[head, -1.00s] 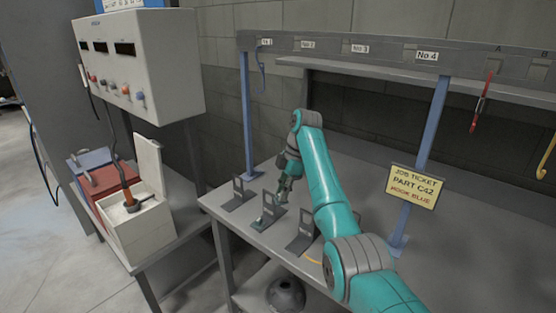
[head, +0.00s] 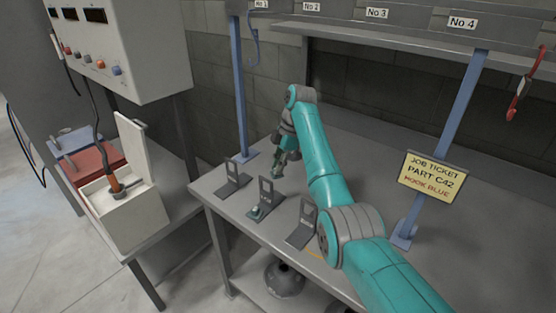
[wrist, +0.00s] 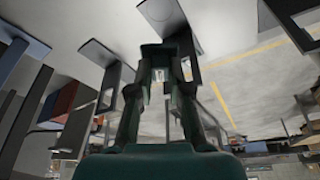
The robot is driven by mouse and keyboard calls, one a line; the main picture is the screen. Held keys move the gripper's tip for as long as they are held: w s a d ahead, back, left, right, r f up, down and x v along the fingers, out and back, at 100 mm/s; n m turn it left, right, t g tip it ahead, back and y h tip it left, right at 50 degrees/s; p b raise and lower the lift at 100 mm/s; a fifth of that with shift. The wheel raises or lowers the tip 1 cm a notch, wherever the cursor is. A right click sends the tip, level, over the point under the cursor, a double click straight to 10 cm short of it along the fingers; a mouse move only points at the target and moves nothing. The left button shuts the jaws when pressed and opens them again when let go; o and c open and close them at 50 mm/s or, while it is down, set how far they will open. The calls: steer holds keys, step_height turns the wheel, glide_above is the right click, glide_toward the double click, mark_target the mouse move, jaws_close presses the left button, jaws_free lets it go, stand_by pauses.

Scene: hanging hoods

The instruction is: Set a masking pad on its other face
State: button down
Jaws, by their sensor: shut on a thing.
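My gripper (head: 279,171) is above the bench, behind the middle one of the small dark grey L-shaped stands. In the wrist view its two dark fingers (wrist: 160,78) are closed around a small dark green piece (wrist: 165,49), which I take for the masking pad. Its faces cannot be told apart at this size.
A left stand (head: 235,176) and a right stand (head: 303,222) flank the middle one on the grey bench (head: 385,190). Blue posts (head: 240,90) carry a numbered rail above. A job ticket sign (head: 432,174) stands at the right. An open white box (head: 125,212) is at the left.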

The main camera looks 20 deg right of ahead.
steer(key=shift+f, duration=4.5)
steer(key=shift+f, duration=0.25)
steer(key=c, duration=1)
jaws_free()
